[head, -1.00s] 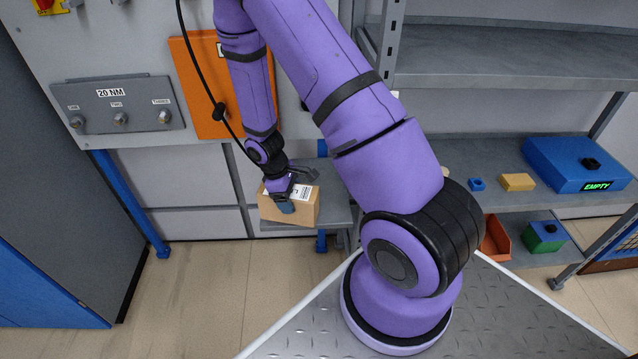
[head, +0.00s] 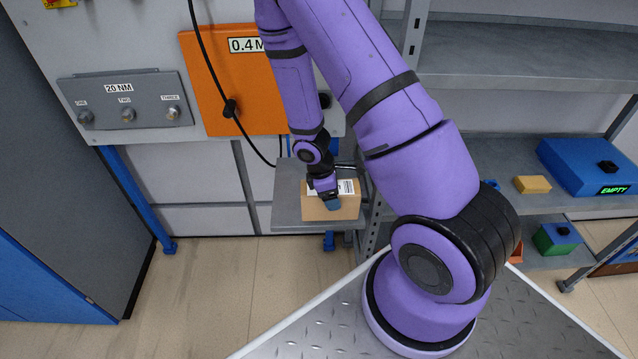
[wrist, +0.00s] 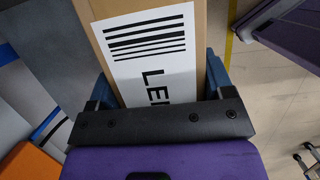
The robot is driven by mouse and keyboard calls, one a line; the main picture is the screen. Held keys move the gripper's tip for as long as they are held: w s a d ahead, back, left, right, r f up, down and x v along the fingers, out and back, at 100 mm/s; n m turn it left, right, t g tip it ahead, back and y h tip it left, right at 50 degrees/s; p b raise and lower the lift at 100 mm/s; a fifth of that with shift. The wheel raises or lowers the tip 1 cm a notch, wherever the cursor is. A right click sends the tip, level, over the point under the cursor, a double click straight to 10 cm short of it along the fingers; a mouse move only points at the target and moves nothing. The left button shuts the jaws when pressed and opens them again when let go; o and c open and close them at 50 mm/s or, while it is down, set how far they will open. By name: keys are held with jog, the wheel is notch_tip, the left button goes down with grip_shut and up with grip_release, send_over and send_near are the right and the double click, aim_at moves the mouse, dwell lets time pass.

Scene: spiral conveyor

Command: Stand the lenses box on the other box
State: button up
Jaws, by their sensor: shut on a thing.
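The lenses box (head: 316,212) is a brown carton with a white barcode label on top. In the wrist view the carton (wrist: 199,22) shows a label with black bars and the letters "LE" and part of a third. My gripper (head: 332,203) is shut on it from above, with a blue finger on each side in the wrist view. In the head view the box appears over a small grey shelf (head: 287,190); I cannot tell whether it touches it. I cannot make out a second carton; my arm and the held box hide part of the shelf.
A grey switch panel (head: 100,97) and an orange box (head: 215,105) are on the wall above left, with a black cable hanging near my arm. Grey shelving (head: 515,80) at right holds a yellow block (head: 532,184) and a blue case (head: 590,165) marked "EMPTY". Floor at left is clear.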

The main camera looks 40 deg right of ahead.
jog(key=shift+w+d+f, duration=0.3)
jog(key=shift+w+f, duration=0.45)
jog(key=shift+w, duration=0.7)
jog(key=shift+w+d+f, duration=0.35)
jog(key=shift+w+f, duration=0.35)
jog(key=shift+w, duration=0.8)
jog(key=shift+w+d+f, duration=0.3)
jog(key=shift+w+f, duration=0.45)
jog(key=shift+w, duration=0.7)
jog(key=o, duration=1.1)
jog(key=shift+f, duration=0.1)
